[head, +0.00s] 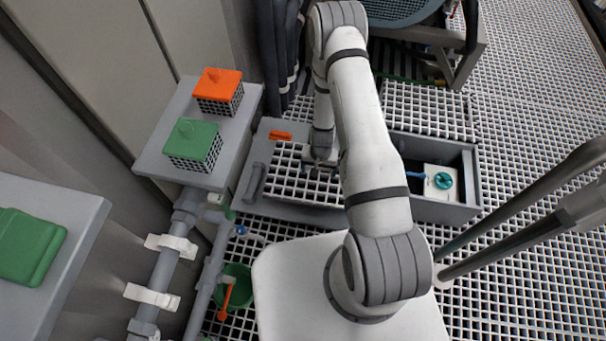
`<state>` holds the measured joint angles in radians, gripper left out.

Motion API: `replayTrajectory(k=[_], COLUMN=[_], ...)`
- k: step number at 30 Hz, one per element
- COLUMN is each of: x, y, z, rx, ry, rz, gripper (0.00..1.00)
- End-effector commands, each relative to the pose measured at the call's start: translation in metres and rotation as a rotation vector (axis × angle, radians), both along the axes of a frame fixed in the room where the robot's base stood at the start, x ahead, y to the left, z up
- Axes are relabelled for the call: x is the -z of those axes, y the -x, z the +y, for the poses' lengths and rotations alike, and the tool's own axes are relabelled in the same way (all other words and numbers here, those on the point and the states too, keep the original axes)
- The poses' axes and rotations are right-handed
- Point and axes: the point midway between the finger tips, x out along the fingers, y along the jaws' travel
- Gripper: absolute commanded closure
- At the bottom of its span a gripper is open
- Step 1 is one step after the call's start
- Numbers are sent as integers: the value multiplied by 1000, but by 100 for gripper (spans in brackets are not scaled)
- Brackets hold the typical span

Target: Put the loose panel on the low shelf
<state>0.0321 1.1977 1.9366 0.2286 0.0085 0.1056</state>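A white grid panel (290,183), probably the loose one, lies at the left part of a grey-framed floor opening. My gripper (321,172) is over its right part, pointing down. My arm hides some of the panel, and I cannot tell whether the fingers touch it. The fingers are dark and small, so their opening is unclear. A grey shelf (163,150) stands left of the panel, with an orange-lidded basket (218,92) and a green-lidded basket (193,146) on it. I cannot tell whether this is the low shelf.
The opening's right part (462,205) is uncovered and holds a white box with a teal knob (443,181). Pipes (160,285) and a green bucket (236,292) stand at the lower left. A grey surface at far left bears a green case (28,247). Grating floor (530,80) is open at right.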

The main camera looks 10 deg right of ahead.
Motion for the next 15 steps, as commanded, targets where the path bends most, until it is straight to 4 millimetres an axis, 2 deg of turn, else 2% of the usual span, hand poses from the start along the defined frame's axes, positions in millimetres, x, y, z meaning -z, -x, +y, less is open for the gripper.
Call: replayTrajectory(k=[1, 10, 15], x=[12, 33, 55], y=[-1, -1, -1], z=[0, -1, -1], rx=[8, 26, 25], ry=[1, 2, 2], rz=[-2, -2, -2], gripper=[61, 61, 61])
